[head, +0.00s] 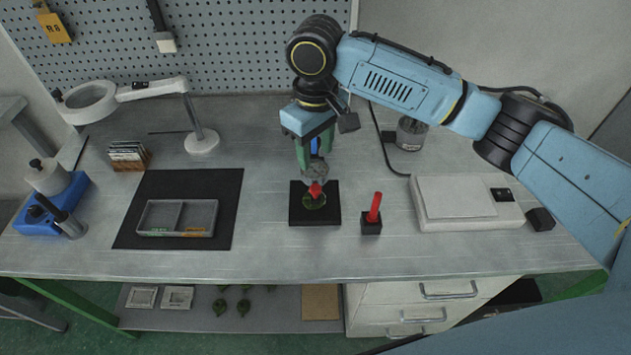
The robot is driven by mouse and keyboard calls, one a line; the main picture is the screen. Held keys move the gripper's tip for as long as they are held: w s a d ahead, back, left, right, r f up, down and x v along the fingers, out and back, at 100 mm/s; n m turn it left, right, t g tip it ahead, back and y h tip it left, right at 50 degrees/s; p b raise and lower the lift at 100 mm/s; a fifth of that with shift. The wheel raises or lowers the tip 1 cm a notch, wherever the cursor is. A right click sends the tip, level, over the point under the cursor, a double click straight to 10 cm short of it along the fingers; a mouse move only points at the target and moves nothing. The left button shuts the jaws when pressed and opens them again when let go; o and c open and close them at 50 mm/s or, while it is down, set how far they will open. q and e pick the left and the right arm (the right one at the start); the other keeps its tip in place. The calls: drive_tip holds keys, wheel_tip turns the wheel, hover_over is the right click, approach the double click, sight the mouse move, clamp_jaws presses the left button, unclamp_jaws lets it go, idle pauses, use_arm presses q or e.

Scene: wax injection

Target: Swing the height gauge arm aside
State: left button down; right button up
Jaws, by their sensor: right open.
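My right gripper (315,165) reaches in from the upper right and points down over a black square base (296,216) at the middle of the bench. Its fingers are open. A small blue part and a greyish piece with a red tip (315,190) show between and just below the fingers; I cannot tell whether they touch. A round green disc (314,203) lies on the base under the red tip. I cannot clearly make out the height gauge arm; it may be partly hidden by my gripper. My left gripper is out of view.
A red stick stands in a black block (371,224) close to the right. A white box (460,205) and a jar (411,133) are further right. A grey tray (178,203) on a black mat (222,185), a magnifier lamp (201,140) and a blue stand (68,200) are left.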

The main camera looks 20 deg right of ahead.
sight(315, 187)
wheel_tip(315, 187, down, 10)
drive_tip(key=shift+b, duration=0.4)
drive_tip(key=shift+c, duration=0.3)
clamp_jaws()
